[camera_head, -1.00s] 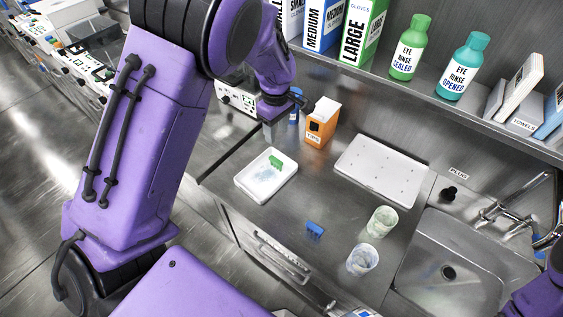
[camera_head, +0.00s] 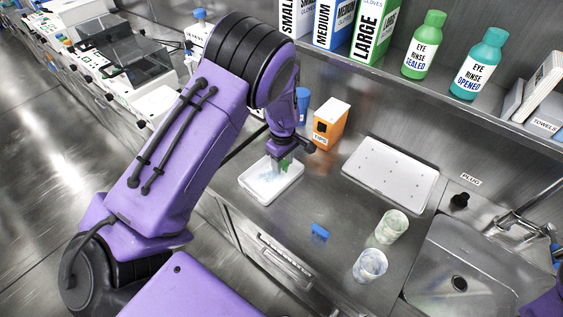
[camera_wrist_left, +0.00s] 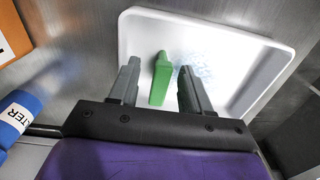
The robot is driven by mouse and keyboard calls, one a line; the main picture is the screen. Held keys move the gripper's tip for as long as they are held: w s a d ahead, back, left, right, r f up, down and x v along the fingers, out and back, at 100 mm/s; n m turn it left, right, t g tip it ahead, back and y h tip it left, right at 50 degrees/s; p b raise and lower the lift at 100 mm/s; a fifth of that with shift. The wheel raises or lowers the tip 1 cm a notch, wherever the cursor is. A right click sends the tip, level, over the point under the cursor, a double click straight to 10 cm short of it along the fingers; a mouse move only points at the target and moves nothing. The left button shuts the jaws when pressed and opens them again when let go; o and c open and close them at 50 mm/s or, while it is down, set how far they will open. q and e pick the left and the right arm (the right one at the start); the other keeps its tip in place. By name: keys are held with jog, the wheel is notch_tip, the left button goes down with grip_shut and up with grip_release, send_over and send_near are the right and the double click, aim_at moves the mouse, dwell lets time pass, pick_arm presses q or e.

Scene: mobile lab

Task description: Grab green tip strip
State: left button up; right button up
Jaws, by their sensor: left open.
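The green tip strip (camera_wrist_left: 161,80) stands out against the white tray (camera_wrist_left: 150,30) in the left wrist view. In the head view the strip (camera_head: 285,164) shows as a small green piece at the tray's (camera_head: 262,196) far right part, partly covered by my gripper. My left gripper (camera_wrist_left: 158,84) is open, with one finger on each side of the strip and gaps between. In the head view the left gripper (camera_head: 280,158) points down over the tray. Whether the fingers touch the strip is hard to tell. My right gripper is out of view.
An orange tips box (camera_head: 330,124) and a blue bottle (camera_head: 302,105) stand behind the tray. A blue strip (camera_head: 320,232) lies on the counter, left of two cups (camera_head: 391,227) (camera_head: 370,266). A white perforated board (camera_head: 391,174) and a sink (camera_head: 462,270) are to the right.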

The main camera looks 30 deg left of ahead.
pick_arm(q)
jog(key=shift+f, duration=0.25)
grip_shut()
jog(key=shift+r, duration=0.15)
